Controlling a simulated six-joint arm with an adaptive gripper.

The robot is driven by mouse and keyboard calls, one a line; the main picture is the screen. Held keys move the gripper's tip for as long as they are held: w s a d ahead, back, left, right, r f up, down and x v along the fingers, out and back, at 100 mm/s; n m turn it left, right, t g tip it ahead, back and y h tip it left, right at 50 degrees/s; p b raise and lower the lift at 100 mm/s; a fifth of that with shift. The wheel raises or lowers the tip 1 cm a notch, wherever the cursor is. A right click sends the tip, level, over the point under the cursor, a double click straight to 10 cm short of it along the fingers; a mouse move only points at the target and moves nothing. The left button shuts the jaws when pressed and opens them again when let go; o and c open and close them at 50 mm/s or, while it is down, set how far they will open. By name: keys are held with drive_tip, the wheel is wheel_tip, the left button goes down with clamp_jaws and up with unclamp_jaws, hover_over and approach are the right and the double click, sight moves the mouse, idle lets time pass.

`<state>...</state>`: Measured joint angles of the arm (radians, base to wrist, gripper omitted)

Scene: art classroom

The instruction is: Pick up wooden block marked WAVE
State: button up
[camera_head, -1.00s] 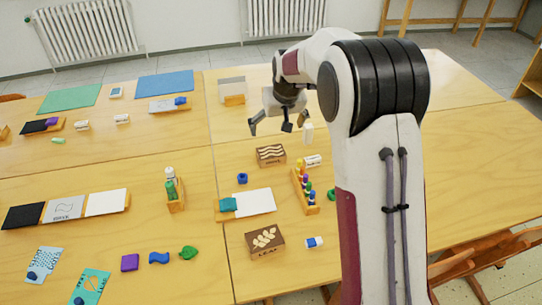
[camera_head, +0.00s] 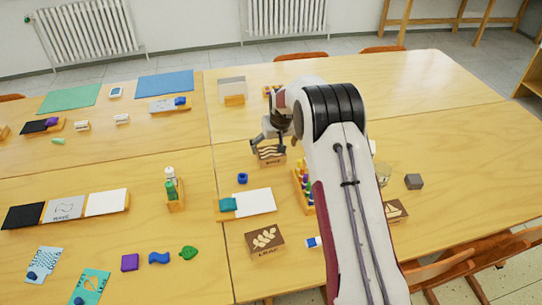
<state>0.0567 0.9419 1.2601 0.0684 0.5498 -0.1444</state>
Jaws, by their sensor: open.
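The wooden block with wavy lines on its top (camera_head: 267,158) is brown and sits on the table right of centre. I take it as the WAVE block; no word on it can be read from here. My gripper (camera_head: 270,148) is open, pointing down at the block, with a finger near its left edge. The gripper and arm hide part of the block's far and right side. Whether the fingers touch it I cannot tell.
A rack of coloured bottles (camera_head: 303,190) stands close to the right, partly behind my arm. Table left of the block is clear.

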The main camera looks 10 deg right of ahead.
sight(271, 152)
drive_tip(key=shift+f, duration=0.1)
drive_tip(key=shift+x, duration=1.1)
drive_tip(key=shift+w, duration=0.1)
drive_tip(key=shift+f, duration=0.1)
drive_tip(key=shift+w+a+f, duration=0.1)
drive_tip(key=shift+w+f, duration=0.9)
drive_tip(key=shift+f, duration=0.3)
drive_tip(key=shift+x, duration=0.95)
drive_tip(key=c, duration=1.3)
